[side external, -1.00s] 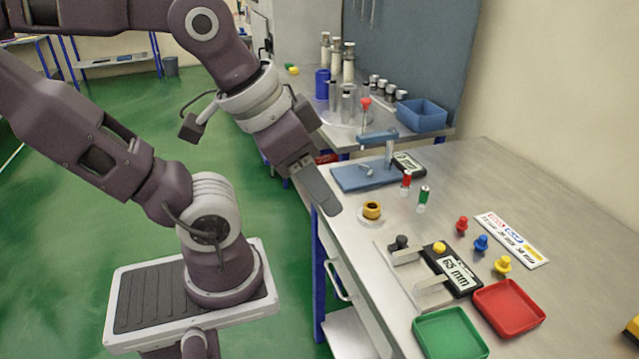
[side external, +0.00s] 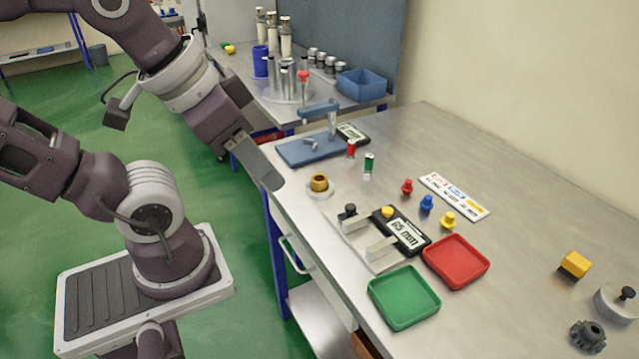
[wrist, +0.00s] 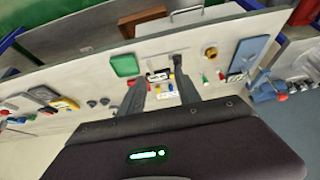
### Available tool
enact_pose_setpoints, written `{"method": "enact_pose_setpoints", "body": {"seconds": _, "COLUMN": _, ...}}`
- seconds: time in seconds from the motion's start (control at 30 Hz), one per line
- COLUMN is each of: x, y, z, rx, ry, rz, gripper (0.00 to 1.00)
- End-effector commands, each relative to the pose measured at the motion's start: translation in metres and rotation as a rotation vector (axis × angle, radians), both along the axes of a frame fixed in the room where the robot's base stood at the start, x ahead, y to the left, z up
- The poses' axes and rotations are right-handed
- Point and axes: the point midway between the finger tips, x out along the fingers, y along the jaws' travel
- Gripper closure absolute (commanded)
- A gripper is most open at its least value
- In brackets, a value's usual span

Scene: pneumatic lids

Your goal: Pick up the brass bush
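The brass bush (side external: 319,182) is a short golden ring on a small white round base near the bench's front edge in the side view. It also shows in the wrist view (wrist: 211,52), right of the fingers. My gripper (side external: 268,172) is above and left of the bush in the side view, apart from it, by the bench edge. In the wrist view my gripper (wrist: 160,72) has its two fingers spread with nothing held between them. The bush stands clear of both fingers.
A blue plate with a clamp (side external: 312,150) stands behind the bush. A gauge reading 65 mm (side external: 403,233) with metal blocks lies to the right, near green (side external: 404,297) and red (side external: 456,261) trays. Small coloured knobs stand behind.

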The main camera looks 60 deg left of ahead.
Motion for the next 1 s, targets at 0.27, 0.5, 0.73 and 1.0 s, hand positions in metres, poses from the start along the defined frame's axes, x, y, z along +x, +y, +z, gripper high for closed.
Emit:
{"method": "enact_pose_setpoints", "body": {"seconds": 0.27, "x": 0.0, "y": 0.0, "z": 0.0, "rx": 0.0, "ry": 0.0, "rz": 0.0, "gripper": 0.6}}
{"method": "enact_pose_setpoints", "body": {"seconds": 0.5, "x": 0.0, "y": 0.0, "z": 0.0, "rx": 0.0, "ry": 0.0, "rz": 0.0, "gripper": 0.41}}
{"method": "enact_pose_setpoints", "body": {"seconds": 0.73, "x": 0.0, "y": 0.001, "z": -0.001, "rx": 0.005, "ry": 0.007, "rz": -0.003, "gripper": 0.41}}
{"method": "enact_pose_setpoints", "body": {"seconds": 1.0, "x": 0.007, "y": 0.07, "z": -0.069, "rx": 0.503, "ry": 0.521, "rz": -0.332, "gripper": 0.41}}
